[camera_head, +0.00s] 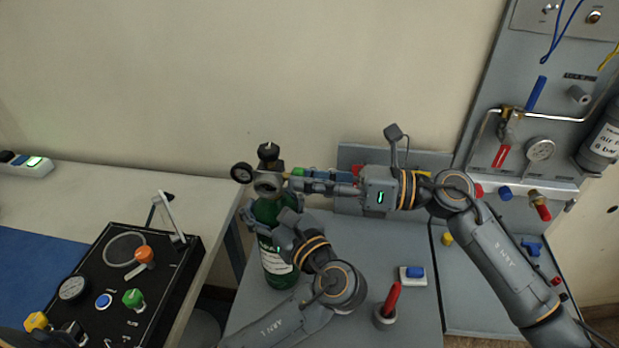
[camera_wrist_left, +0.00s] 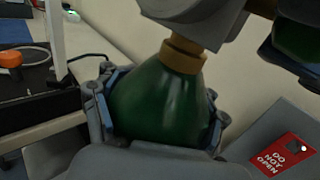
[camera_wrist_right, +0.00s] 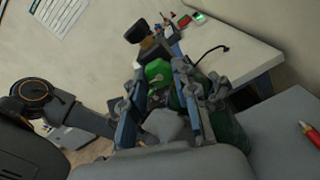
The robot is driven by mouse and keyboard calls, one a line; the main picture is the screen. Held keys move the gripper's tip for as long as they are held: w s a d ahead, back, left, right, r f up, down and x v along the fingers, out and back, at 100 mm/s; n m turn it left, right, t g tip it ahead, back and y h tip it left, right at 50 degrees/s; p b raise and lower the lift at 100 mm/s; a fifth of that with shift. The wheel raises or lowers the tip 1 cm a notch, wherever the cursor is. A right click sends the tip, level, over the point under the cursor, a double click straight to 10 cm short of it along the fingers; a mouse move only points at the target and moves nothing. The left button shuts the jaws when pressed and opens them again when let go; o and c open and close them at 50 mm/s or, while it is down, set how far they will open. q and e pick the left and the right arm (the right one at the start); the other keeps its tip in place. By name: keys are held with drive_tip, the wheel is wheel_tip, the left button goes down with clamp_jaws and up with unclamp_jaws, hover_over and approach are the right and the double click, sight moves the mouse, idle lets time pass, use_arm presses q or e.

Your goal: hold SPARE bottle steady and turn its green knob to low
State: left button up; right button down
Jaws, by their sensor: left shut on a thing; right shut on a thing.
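The green bottle (camera_head: 278,262) with a white label stands upright on the grey bench; the label is too small to read. My left gripper (camera_head: 284,228) is shut around its upper body. The left wrist view shows the bottle's shoulder (camera_wrist_left: 160,98) between both fingers, below a brass neck (camera_wrist_left: 183,54). My right gripper (camera_head: 303,183) comes in from the right at the valve head (camera_head: 268,183). In the right wrist view its fingers are shut on the green knob (camera_wrist_right: 158,71). In the head view only a bit of the knob (camera_head: 297,171) shows; its setting cannot be read.
A black panel (camera_head: 122,290) with coloured knobs lies on the left table. A red pen-like item in a holder (camera_head: 385,312) and a blue-topped switch (camera_head: 413,274) are on the bench right of the bottle. A red DO NOT OPEN tag (camera_wrist_left: 288,155) lies beside it.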

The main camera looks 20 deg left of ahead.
drive_tip(key=shift+r+m, duration=0.15)
drive_tip(key=shift+m, duration=8.05)
drive_tip(key=c, duration=1)
unclamp_jaws()
